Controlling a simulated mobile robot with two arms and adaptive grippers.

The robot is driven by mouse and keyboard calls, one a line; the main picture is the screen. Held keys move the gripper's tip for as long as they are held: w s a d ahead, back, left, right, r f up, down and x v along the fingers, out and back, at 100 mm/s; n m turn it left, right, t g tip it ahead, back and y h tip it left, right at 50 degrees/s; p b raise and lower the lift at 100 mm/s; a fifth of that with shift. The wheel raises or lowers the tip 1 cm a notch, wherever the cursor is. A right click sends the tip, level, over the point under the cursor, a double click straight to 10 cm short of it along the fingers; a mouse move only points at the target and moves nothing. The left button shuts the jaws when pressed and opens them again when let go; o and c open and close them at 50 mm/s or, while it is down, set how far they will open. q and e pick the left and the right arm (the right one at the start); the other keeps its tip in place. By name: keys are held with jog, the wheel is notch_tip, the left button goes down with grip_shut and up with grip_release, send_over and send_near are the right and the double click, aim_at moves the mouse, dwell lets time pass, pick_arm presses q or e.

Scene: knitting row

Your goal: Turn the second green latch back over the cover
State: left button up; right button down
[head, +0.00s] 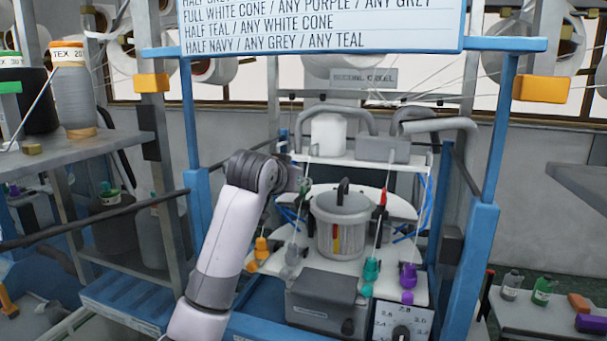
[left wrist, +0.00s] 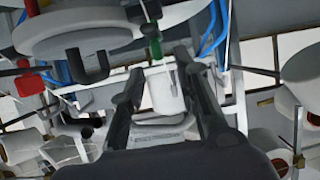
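A slim green-tipped piece, seemingly a green latch (head: 304,189), stands left of the round grey pot (head: 342,225) with its black-handled lid. My left gripper (head: 298,178) is beside it, small and partly hidden behind my wrist in the head view. In the left wrist view the gripper (left wrist: 160,68) has its two dark fingers apart, and the green piece (left wrist: 155,47) shows between or just beyond the tips. I cannot tell whether they touch it. The pot's lid (left wrist: 75,25) shows at upper left there. I cannot tell a second green latch apart. My right gripper is not in view.
A red-tipped rod (head: 382,196) stands right of the pot. A white cylinder (head: 329,135) and grey box (head: 382,149) sit on the shelf behind. Blue posts (head: 484,215) flank the machine. Orange, teal (head: 371,270) and purple cones line the front, by a dark grey box (head: 326,300).

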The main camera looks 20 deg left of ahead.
aim_at(303, 193)
pick_arm(q)
jog(key=p+x, duration=0.1)
jog(key=x, duration=0.3)
jog(key=shift+w, duration=0.1)
jog(key=shift+w+f+p, duration=0.3)
jog(key=shift+w+p, duration=0.1)
jog(key=shift+w, duration=0.2)
grip_shut()
